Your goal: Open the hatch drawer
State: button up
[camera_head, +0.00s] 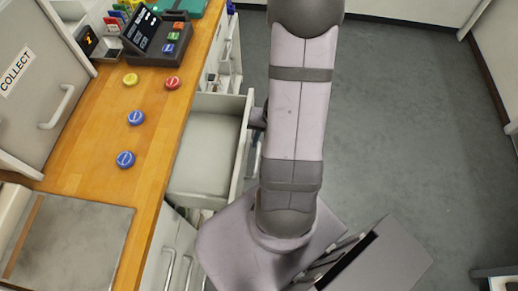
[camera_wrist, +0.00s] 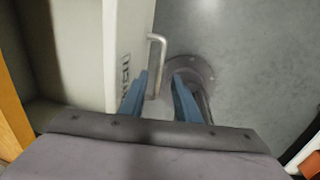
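The hatch drawer (camera_head: 241,140) is pulled out from the counter's front in the head view, and its inside looks empty. In the wrist view its pale front (camera_wrist: 120,35) runs down the left of centre, with dark lettering partly visible. Its metal bar handle (camera_wrist: 157,52) stands out from that front. My gripper (camera_wrist: 160,78) has two blue fingers apart, with the lower part of the handle between them near the left finger. I see no clear grip on the handle. In the head view my arm hides most of my gripper.
The wooden counter (camera_head: 100,150) holds blue, red and yellow discs, a dark keypad device (camera_head: 155,45) and a grey plate (camera_head: 75,245). A hatch marked COLLECT (camera_head: 35,75) stands at the left. Other drawer handles show below the open drawer. Grey floor (camera_head: 400,120) is clear to the right.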

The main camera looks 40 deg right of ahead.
jog(key=shift+w+a+f+b, duration=0.15)
jog(key=shift+f+b, duration=0.65)
jog(key=shift+f, duration=0.4)
jog(key=shift+w+a+f+b, duration=0.2)
jog(key=shift+f+b, duration=0.65)
jog(key=shift+f, duration=0.4)
jog(key=shift+w+a+f+b, duration=0.15)
jog(key=shift+f+b, duration=0.65)
jog(key=shift+f, duration=0.4)
jog(key=shift+c, duration=0.5)
grip_shut()
